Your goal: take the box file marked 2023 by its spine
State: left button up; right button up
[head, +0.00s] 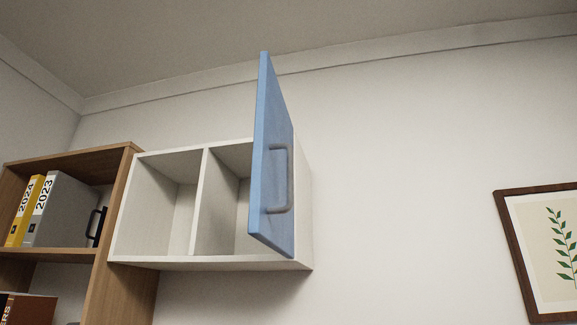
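The box file marked 2023 (66,212) is grey with a pale spine that carries the black number. It stands upright on the upper shelf of the wooden bookcase at the left. A yellow file marked 2024 (25,211) stands directly to its left. A small black object (96,226), which looks like a bookend, stands to its right. Neither of my grippers shows in the head view.
A white wall cabinet (198,204) hangs right of the bookcase (117,215); its visible compartments look empty. Its blue door (270,165) with a grey handle (289,180) stands open and juts forward. Books (27,308) sit on the lower shelf. A framed plant picture (510,250) hangs at right.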

aim_at(64, 204)
jog(key=u, duration=1.3)
